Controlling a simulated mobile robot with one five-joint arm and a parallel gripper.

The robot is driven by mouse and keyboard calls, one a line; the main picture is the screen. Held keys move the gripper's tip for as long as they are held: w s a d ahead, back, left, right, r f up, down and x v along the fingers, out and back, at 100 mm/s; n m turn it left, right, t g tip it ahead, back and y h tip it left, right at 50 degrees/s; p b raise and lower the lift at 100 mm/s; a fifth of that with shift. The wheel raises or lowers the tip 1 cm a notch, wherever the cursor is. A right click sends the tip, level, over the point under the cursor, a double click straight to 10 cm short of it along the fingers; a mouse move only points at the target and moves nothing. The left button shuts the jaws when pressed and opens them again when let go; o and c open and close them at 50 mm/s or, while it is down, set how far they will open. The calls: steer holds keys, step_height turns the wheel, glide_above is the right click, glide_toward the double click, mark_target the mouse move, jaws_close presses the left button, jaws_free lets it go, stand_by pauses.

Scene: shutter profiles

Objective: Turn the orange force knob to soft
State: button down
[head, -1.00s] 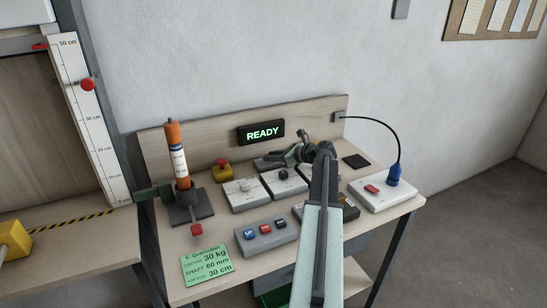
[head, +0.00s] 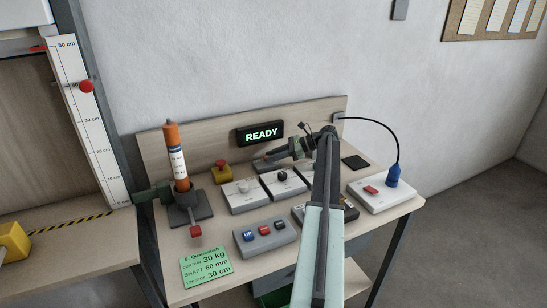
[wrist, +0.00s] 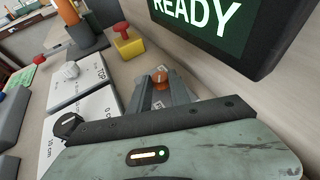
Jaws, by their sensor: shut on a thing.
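The orange force knob (wrist: 160,76) shows in the wrist view as a small round orange-brown top between the grey fingers of my gripper (wrist: 164,92). My gripper is shut on it. In the head view my gripper (head: 262,163) is low at the back of the bench, just under the READY display (head: 261,133). The knob cannot be made out there, and its markings are hidden, so I cannot tell its setting.
Left of my gripper stands a yellow box with a red button (head: 221,168). In front are a white box with a pale knob (head: 243,196) and one with a black knob (head: 283,184). An orange cylinder (head: 176,152) stands upright at the left. The backboard (head: 205,135) is close behind.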

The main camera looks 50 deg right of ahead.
steer(key=shift+f+n+g+y, duration=0.1)
steer(key=shift+n+g+y, duration=0.4)
steer(key=shift+n+g, duration=0.15)
steer(key=c, duration=1.2)
jaws_free()
steer(key=shift+s+d+r, duration=0.1)
steer(key=shift+d+r, duration=0.1)
steer(key=p+v, duration=0.3)
steer(key=v, duration=0.3)
steer(key=shift+s+d+r, duration=0.2)
steer(key=shift+d+r, duration=0.05)
steer(key=shift+d, duration=0.05)
steer(key=shift+s+d+f, duration=0.1)
steer(key=shift+s+d, duration=0.05)
steer(key=shift+s, duration=0.05)
